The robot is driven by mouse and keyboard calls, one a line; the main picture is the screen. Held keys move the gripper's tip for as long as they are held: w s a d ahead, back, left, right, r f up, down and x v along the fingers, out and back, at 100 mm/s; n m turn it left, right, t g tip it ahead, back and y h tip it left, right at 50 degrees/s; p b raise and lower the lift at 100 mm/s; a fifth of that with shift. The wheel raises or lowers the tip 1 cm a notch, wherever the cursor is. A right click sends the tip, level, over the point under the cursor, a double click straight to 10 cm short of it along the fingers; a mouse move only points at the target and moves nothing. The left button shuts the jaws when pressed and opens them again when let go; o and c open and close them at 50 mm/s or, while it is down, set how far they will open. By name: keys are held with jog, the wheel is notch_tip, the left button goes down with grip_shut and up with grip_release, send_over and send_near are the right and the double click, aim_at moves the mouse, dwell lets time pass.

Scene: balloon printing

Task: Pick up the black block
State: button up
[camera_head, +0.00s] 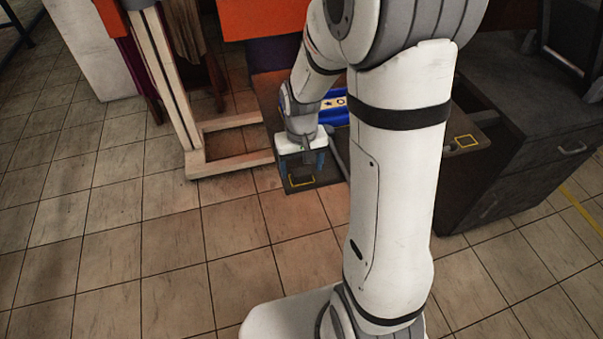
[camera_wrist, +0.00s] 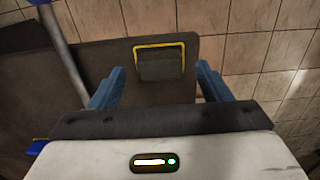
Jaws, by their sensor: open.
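The black block (camera_wrist: 160,66) shows in the wrist view as a dark, squarish shape inside a yellow outlined square (camera_wrist: 159,43) on a dark brown board (camera_wrist: 109,60). My gripper (camera_wrist: 160,82) is open, with one blue finger on each side of the block and a gap to each. In the head view my gripper (camera_head: 302,172) points down over the yellow square at the board's near left corner. The block is hard to make out there between the fingers. I cannot tell how far above the board the fingertips are.
A blue machine part with a star label (camera_head: 336,104) stands on the board behind my gripper. A metal rail (camera_wrist: 66,54) runs left of the block. A second yellow square (camera_head: 466,141) lies to the right. A wooden frame (camera_head: 196,165) stands to the left; tiled floor is open in front.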

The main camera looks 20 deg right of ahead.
notch_tip(320, 180, down, 2)
jog(key=c, duration=1.1)
